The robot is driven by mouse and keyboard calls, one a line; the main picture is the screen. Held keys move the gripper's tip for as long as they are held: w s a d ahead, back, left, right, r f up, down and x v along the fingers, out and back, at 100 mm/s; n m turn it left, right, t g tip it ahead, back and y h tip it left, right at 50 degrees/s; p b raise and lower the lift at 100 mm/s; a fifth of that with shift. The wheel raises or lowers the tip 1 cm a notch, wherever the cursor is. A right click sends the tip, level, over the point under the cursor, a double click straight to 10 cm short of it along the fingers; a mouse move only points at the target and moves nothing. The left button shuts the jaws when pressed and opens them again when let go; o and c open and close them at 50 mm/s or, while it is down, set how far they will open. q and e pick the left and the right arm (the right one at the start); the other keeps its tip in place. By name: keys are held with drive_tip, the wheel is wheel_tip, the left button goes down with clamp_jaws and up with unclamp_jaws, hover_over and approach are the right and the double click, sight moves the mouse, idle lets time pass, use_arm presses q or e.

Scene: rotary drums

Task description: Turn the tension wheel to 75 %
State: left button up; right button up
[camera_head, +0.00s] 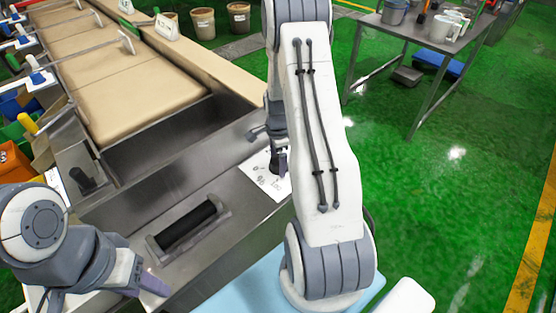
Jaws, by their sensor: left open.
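A white plate (256,184) with small dark printed marks lies on the metal top of the machine. The tension wheel cannot be made out clearly; my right gripper and arm cover part of this plate. My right gripper (279,160) reaches down over the plate, its dark fingers close to it. Whether they are apart or hold something cannot be told. My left gripper (152,284) is open at the bottom left, near the machine's front edge and well away from the plate.
A black roller (188,228) sits in a metal frame between my grippers. A tan belt (125,85) runs behind, with a black knob (84,181) to its left. A light blue surface (245,290) is in front. Green floor (450,210) is clear at right, below a table (425,45).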

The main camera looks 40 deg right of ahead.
sight(278, 159)
wheel_tip(278, 159, up, 9)
drive_tip(key=shift+r+b, duration=0.1)
drive_tip(key=shift+b, duration=0.5)
drive_tip(key=shift+r, duration=0.65)
drive_tip(key=shift+a, duration=0.1)
